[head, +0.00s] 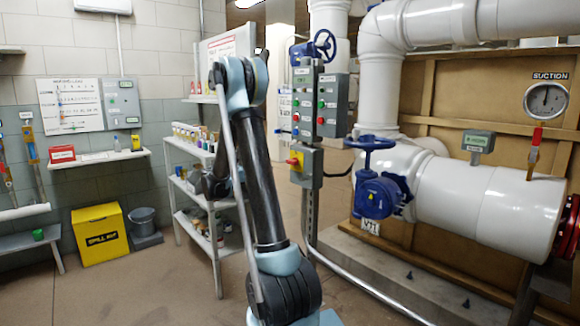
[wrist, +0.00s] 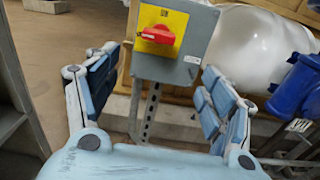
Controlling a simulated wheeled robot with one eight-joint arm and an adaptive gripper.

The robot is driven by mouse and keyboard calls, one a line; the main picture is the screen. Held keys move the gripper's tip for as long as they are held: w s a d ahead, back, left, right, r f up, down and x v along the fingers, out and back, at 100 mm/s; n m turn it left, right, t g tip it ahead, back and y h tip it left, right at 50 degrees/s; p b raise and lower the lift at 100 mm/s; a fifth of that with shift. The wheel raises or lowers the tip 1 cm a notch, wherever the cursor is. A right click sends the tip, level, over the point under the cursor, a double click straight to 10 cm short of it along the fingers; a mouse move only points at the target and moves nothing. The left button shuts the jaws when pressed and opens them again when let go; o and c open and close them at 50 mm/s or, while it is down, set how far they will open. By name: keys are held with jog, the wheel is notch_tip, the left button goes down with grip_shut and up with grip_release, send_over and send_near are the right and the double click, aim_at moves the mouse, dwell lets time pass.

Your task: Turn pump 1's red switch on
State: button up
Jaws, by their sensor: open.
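The red switch (wrist: 158,34) is a rotary handle on a yellow plate on a grey box. In the wrist view its handle lies roughly level, tilted slightly. The box stands on a slotted metal post.
Grey control panels (head: 303,100) with buttons stand above the switch box. A blue handwheel valve (head: 378,190) and white pipes are to the right. A shelf with bottles (head: 200,190) stands to the left. A rail (head: 350,277) runs low along the floor.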

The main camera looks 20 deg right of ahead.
aim_at(289, 163)
jog(key=x, duration=1.7)
jog(key=shift+w+d+r, duration=0.1)
jog(key=shift+w+d, duration=0.05)
jog(key=shift+w, duration=0.15)
jog(key=c, duration=1.1)
